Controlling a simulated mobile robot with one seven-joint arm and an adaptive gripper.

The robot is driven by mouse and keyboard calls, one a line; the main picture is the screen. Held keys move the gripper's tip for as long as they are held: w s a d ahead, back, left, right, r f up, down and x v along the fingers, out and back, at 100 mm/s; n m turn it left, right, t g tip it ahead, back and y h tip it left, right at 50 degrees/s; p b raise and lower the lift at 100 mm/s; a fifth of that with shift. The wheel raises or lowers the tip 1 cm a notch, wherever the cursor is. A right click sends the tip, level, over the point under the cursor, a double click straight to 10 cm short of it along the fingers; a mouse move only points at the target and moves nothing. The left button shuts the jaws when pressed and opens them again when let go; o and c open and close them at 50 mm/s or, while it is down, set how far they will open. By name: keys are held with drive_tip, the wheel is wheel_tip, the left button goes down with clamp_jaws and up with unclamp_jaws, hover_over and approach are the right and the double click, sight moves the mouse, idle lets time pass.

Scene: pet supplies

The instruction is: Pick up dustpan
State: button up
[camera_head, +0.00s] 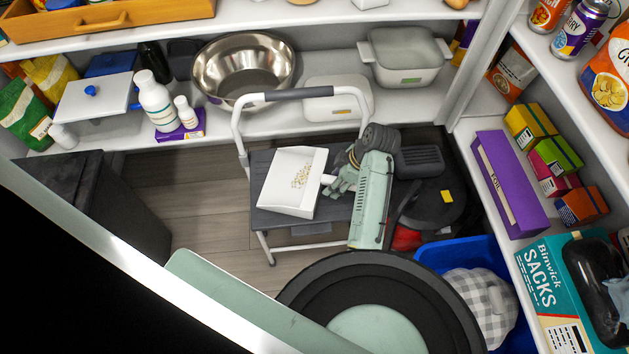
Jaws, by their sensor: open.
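The dustpan (293,180) is white, with small tan crumbs or markings on its pan. It lies on the grey top of a step stool (272,228) with a white tubular frame, in the middle of the head view. My gripper (334,186) is at the dustpan's right edge, around its short handle side. Its fingers look apart, and I cannot tell whether they touch the dustpan. The handle is mostly hidden by the gripper and my pale green arm.
A blue bin (432,254) with a checked cloth (482,303) stands at lower right. Shelves hold a steel bowl (243,68), a white pot (404,56), bottles and boxes. A dark cabinet (95,205) stands at left. Wooden floor (200,190) is clear left of the stool.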

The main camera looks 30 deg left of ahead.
drive_tip(key=shift+c, duration=0.5)
clamp_jaws()
